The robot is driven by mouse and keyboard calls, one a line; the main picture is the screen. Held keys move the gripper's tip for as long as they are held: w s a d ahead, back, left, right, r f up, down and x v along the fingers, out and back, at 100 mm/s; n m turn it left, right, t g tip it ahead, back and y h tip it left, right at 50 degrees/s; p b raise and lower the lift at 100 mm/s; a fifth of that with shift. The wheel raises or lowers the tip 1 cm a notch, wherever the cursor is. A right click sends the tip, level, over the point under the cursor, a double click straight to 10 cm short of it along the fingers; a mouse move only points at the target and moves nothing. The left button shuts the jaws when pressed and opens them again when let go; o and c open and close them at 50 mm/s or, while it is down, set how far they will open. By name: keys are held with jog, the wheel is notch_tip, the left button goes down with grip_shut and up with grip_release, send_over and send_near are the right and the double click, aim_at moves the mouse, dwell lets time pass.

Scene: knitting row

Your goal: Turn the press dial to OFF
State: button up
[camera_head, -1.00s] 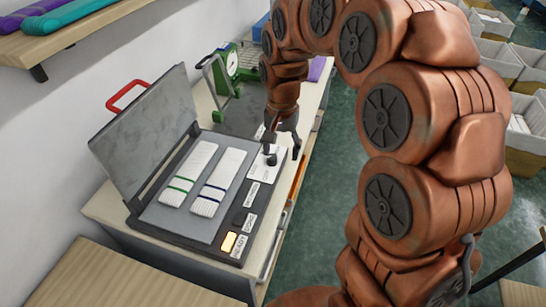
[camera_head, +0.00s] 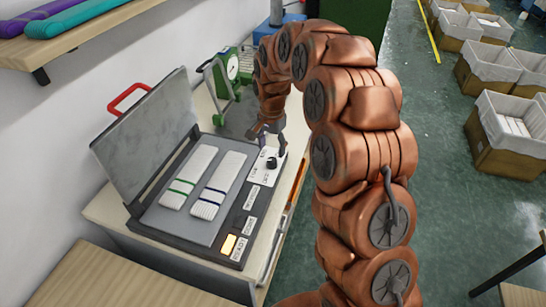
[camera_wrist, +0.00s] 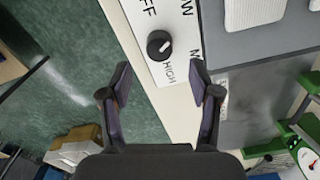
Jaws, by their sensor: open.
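The press dial (camera_head: 272,163) is a small black knob on a white label plate at the far right corner of the press (camera_head: 175,243). In the wrist view the dial (camera_wrist: 160,45) has a light mark, and OFF, part of LOW, a cut-off M and HIGH are printed around it. My gripper (camera_head: 269,142) is beyond and above the dial. In the wrist view my gripper (camera_wrist: 161,78) is open and empty, its fingers apart from the dial.
The press lid (camera_head: 150,130) with a red handle stands open. Two white knitted pieces (camera_head: 190,178) lie on the plate. A yellow lamp (camera_head: 228,244) glows by READY. A green scale (camera_head: 226,75) stands behind. Crates (camera_head: 508,130) stand on the floor at right.

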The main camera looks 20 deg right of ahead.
aim_at(272, 160)
jog(key=shift+f+p, duration=0.9)
jog(key=shift+f, duration=1.85)
jog(key=shift+s, duration=0.15)
jog(key=c, duration=1.2)
